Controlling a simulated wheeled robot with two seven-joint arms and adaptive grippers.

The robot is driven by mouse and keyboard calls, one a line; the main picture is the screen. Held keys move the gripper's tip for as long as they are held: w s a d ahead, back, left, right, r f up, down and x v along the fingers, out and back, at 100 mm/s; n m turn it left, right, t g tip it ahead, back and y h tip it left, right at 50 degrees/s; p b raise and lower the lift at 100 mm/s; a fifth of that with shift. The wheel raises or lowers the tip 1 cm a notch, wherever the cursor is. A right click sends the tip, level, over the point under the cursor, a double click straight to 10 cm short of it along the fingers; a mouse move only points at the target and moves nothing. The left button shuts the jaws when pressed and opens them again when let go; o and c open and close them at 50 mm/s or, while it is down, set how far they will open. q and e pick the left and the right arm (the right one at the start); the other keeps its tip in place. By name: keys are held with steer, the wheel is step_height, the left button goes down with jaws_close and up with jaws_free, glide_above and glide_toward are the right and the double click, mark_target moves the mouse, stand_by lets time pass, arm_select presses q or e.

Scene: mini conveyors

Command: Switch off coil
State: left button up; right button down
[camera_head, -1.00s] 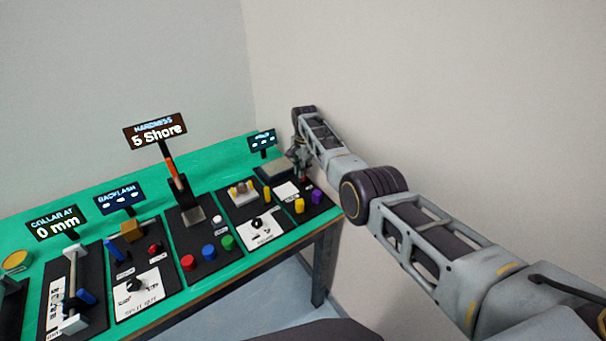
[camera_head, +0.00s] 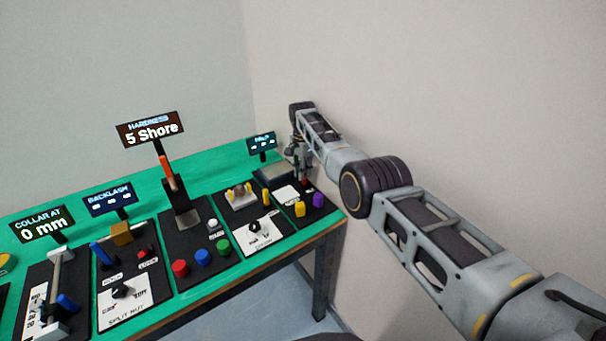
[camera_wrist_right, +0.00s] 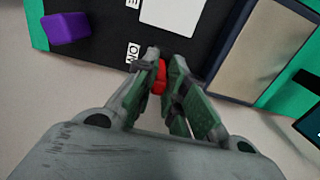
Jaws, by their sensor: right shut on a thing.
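The rightmost black panel (camera_head: 318,212) stands at the right end of the green bench. It carries a yellow knob (camera_head: 299,209), a purple knob (camera_head: 318,200) and a white label. My right gripper (camera_head: 303,176) is over the back right of this panel. In the right wrist view my right gripper (camera_wrist_right: 160,66) is shut on a small red control (camera_wrist_right: 159,79) at the panel's edge. The fingers hide part of it. A label reading "ON" lies beside it, and the purple knob (camera_wrist_right: 67,28) is apart at upper left. No coil label is readable. My left gripper is not in view.
A grey plate (camera_head: 273,173) lies behind the panel, with a small display (camera_head: 262,143) beyond it. Other panels with buttons and knobs run leftward; the hardness display (camera_head: 150,130) reads 5 Shore. The wall is close behind my right arm.

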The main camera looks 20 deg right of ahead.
steer(key=shift+w+r, duration=0.1)
steer(key=shift+r, duration=0.05)
steer(key=c, duration=1.8)
jaws_free()
steer(key=shift+o, duration=0.2)
step_height(320, 180, up, 12)
steer(key=shift+a, duration=0.1)
